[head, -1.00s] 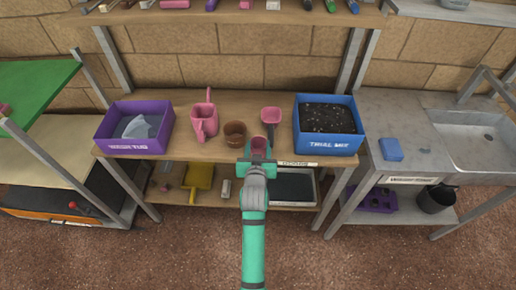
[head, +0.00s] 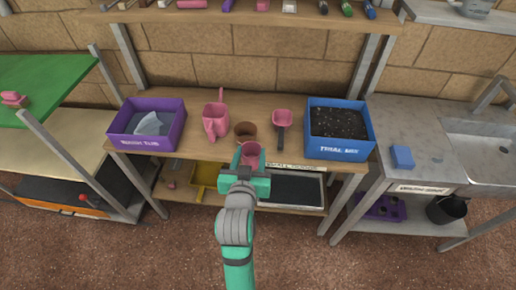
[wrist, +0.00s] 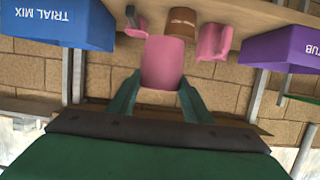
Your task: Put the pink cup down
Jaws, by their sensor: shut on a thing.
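The pink cup (head: 250,153) is held in my gripper (head: 250,164) at the front edge of the wooden bench (head: 190,153), in front of a brown pot. In the wrist view the cup (wrist: 162,64) sits between the two green fingers of my gripper (wrist: 160,92), which are shut on it. I cannot tell from these views whether its base touches the bench. The cup's lower part is hidden by my gripper in the head view.
A purple tub (head: 126,144) is at left and a blue trial mix box (head: 341,153) at right. Bare bench shows between the scoop and blue box.

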